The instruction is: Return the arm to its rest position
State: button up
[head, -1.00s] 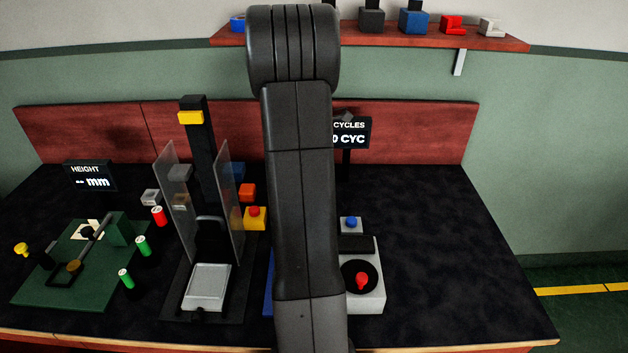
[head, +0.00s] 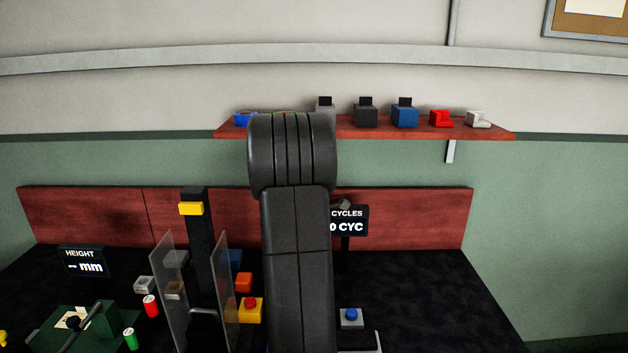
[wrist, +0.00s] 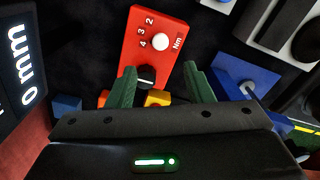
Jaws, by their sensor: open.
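My gripper (wrist: 160,92) shows in the wrist view with its two green fingers apart and nothing held between them. Beyond the fingertips is a red box (wrist: 152,48) with a white knob, the numbers 2, 3, 4 and the letters Nm. My dark arm stands upright in the middle of the head view and hides part of the bench behind it. The gripper itself does not show in the head view.
A bench with a red back panel (head: 400,215) carries a HEIGHT display (head: 82,262), a clear-walled press (head: 198,250) and a CYCLES display (head: 348,221). A red shelf (head: 350,131) holds several small blocks above. The bench's right side (head: 430,300) is clear.

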notch_tip(320, 180, down, 10)
jog(key=shift+f, duration=0.25)
dwell(0.4)
notch_tip(320, 180, up, 14)
notch_tip(320, 180, down, 14)
jog(key=shift+f, duration=0.1)
jog(key=m, duration=0.4)
jog(key=shift+m, duration=0.3)
jog(key=m, duration=0.4)
jog(key=shift+m, duration=0.3)
jog(key=m+b, duration=0.1)
jog(key=m, duration=0.4)
jog(key=shift+m, duration=1.9)
